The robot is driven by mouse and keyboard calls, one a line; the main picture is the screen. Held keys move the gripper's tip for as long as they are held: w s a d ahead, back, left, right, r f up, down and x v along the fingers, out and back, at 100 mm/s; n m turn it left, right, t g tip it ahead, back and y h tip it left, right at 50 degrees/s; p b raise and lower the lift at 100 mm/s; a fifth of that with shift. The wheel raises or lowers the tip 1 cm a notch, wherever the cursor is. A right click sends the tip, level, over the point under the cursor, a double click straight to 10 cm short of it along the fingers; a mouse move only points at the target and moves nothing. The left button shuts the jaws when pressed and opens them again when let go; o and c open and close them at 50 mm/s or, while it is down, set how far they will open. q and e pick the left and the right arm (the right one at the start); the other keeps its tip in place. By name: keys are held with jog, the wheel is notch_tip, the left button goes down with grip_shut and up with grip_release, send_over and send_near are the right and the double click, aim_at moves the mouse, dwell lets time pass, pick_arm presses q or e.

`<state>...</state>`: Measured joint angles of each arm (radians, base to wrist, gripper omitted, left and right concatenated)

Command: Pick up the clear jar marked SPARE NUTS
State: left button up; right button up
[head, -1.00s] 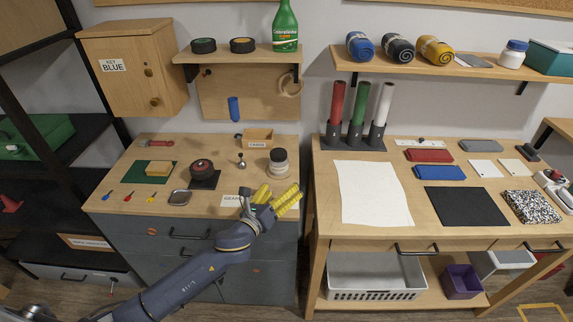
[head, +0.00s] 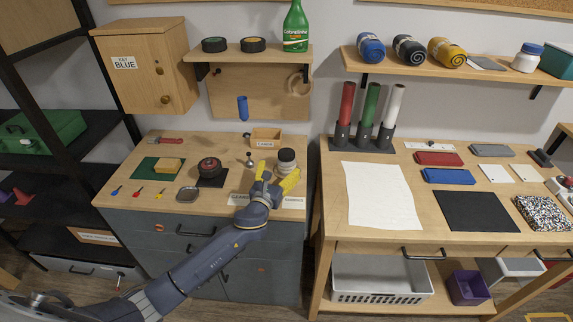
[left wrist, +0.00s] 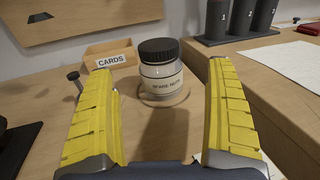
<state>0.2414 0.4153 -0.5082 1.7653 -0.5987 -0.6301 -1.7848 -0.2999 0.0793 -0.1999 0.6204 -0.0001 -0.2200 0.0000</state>
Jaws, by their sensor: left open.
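The clear jar marked SPARE NUTS (left wrist: 160,75) has a black lid and a pale label. In the left wrist view it stands upright on a round base (left wrist: 165,96), between and beyond my open fingers. In the head view the jar (head: 286,161) stands at the right part of the wooden cabinet top. My left gripper (head: 275,178) has yellow fingers and is open and empty. It is just in front of the jar, apart from it. The left gripper also shows in the left wrist view (left wrist: 160,115). My right gripper is not in view.
A wooden CARDS box (left wrist: 108,55) stands behind and left of the jar. A small metal knobbed piece (head: 249,160) and a dark round thing on a black pad (head: 209,167) are further left. A shelf (head: 240,53) hangs above. A gap separates the cabinet from the right table (head: 325,190).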

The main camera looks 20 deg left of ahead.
aim_at(283, 161)
pick_arm(q)
jog(key=shift+w+r, duration=0.1)
jog(key=shift+w, duration=3.6)
jog(key=c, duration=1.3)
jog(key=shift+c, duration=0.2)
jog(key=shift+r, duration=0.1)
